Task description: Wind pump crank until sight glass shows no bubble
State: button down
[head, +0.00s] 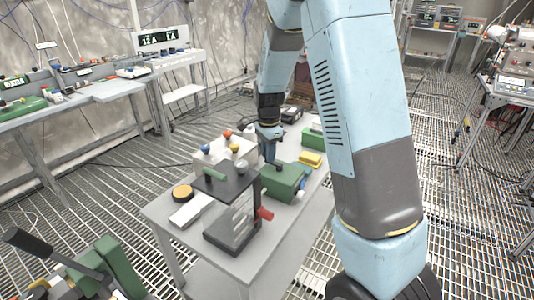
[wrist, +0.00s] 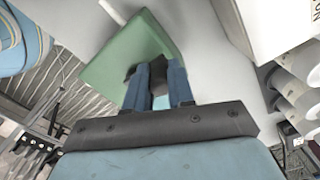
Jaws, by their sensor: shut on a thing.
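The pump appears to be the green housing (head: 285,182) on the grey table, with a blue part at its right side. My gripper (head: 269,152) points down just behind it. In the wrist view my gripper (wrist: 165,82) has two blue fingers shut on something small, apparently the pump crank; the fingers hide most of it. A green body (wrist: 118,58) lies just beyond the fingertips. A black-framed stand with a clear pane (head: 240,213) and a red knob stands in front of the pump. I cannot make out the sight glass or any bubble.
A white box with coloured knobs (head: 222,150), a yellow-topped round thing (head: 182,192) and a yellow block (head: 311,159) share the table (head: 283,240). A green machine with a black lever (head: 118,265) stands at lower left. Benches line the left wall; the grating floor is open.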

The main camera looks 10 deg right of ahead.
jog(key=shift+a, duration=0.1)
jog(key=c, duration=1)
grip_release()
jog(key=shift+o, duration=0.2)
notch_tip(320, 180, up, 14)
jog(key=shift+f, duration=0.15)
